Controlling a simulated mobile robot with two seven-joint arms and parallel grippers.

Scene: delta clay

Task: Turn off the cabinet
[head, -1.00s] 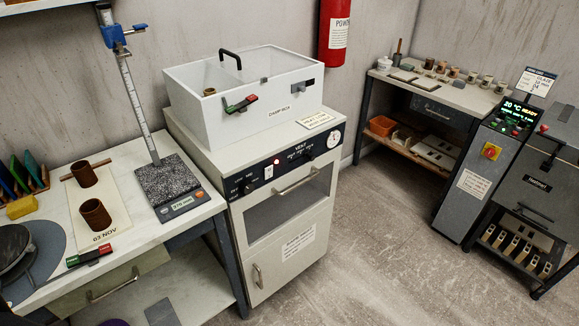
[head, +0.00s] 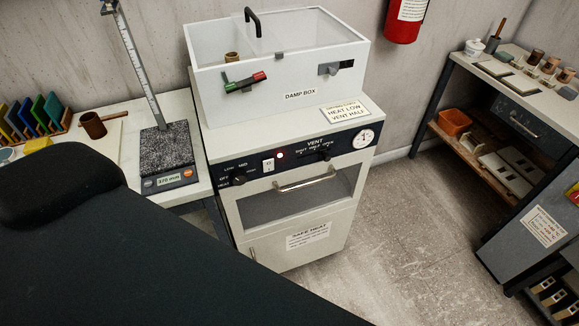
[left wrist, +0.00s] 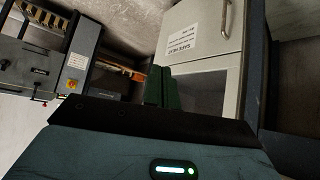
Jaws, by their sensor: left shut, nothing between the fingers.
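The off-white cabinet (head: 330,212) stands upright in the middle of the head view, with its glazed door closed. Its black control panel carries a white rocker switch (head: 268,165), a lit red lamp (head: 280,155), a heat knob (head: 238,180), a vent knob (head: 324,154) and a round gauge (head: 366,136). My left arm covers the lower left of the head view; its gripper is hidden there. In the left wrist view my left gripper (left wrist: 160,86) is shut and empty, with the cabinet's pale front (left wrist: 202,42) beyond it. My right gripper is not in view.
A white damp box (head: 300,97) with a black handle sits on the cabinet. A scale (head: 166,160) with a tall ruler stands on the left bench. A shelf table (head: 468,80) and a grey machine (head: 520,245) are at right. The floor between is clear.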

